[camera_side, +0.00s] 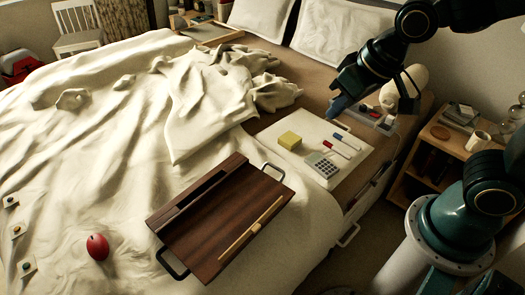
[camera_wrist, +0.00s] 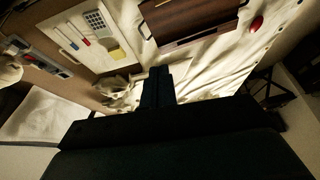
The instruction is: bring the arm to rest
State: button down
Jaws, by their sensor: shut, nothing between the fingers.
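My gripper (camera_side: 338,104) is shut and empty. In the side view it hangs in the air over the bed, at the upper end of a white board. In the wrist view my gripper (camera_wrist: 158,73) shows as dark fingers pressed together with nothing between them. My arm reaches in from the upper right and touches nothing that I can make out. The exact height of the fingertips above the bed is hard to tell.
The white board (camera_side: 345,170) bears a yellow block (camera_side: 290,140), markers and a calculator (camera_side: 322,165). A dark wooden tray (camera_side: 215,215) and a red round object (camera_side: 97,246) lie on the bed. A grey strip (camera_side: 372,119) and a nightstand (camera_side: 440,145) are at right.

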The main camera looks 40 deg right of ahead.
jog(key=s+d+r, duration=0.5)
jog(key=s, duration=0.5)
jog(key=shift+d+r+t, duration=0.2)
jog(key=shift+d+t, duration=0.05)
jog(key=shift+t, duration=0.05)
